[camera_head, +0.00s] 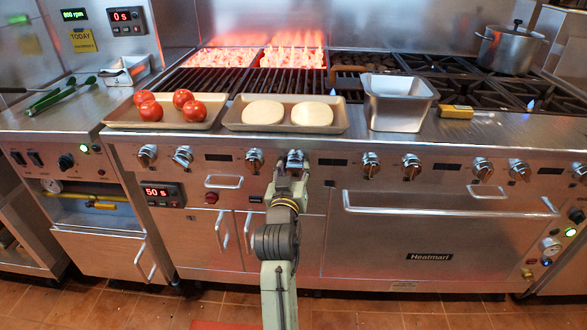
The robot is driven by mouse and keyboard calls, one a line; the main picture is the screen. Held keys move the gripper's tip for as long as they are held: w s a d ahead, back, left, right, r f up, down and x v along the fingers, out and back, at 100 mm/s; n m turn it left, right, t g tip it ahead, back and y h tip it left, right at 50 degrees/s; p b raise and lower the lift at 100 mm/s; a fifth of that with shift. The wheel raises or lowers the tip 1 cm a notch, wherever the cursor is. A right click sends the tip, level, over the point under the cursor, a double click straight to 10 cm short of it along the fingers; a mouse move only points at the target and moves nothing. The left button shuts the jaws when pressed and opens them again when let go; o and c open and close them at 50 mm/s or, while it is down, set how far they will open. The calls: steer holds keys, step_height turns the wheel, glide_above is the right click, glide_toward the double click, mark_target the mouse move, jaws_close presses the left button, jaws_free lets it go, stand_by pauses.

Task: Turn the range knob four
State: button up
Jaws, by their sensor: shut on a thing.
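A row of silver range knobs runs along the front panel (335,180) of the steel range. The fourth knob from the left (295,158) is partly hidden by my gripper (291,172). My gripper has come up to this knob from the front and below, and its fingers are shut on it. The knob's pointer angle is hard to make out behind the fingers. The third knob (254,159) is just to the left, and the fifth knob (371,163) is farther to the right, both free.
Above the panel stand a tray of tomatoes (108,121), a tray with two pale rounds (228,123) and a steel pan (398,112). Flames (290,57) burn behind the grate. An oven handle (450,210) sticks out to the right of my arm.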

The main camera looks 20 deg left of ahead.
stand_by(0.3)
steer(key=m+b, duration=0.2)
steer(key=m, duration=0.1)
steer(key=shift+f+m+b, duration=0.1)
steer(key=shift+m+b, duration=0.25)
steer(key=shift+m, duration=0.05)
steer(key=m+b, duration=0.2)
steer(key=m, duration=0.2)
steer(key=shift+m+g, duration=0.3)
steer(key=shift+r, duration=0.2)
steer(key=o, duration=1.1)
steer(key=v, duration=0.7)
steer(key=shift+s+d, duration=0.1)
steer(key=shift+s, duration=0.2)
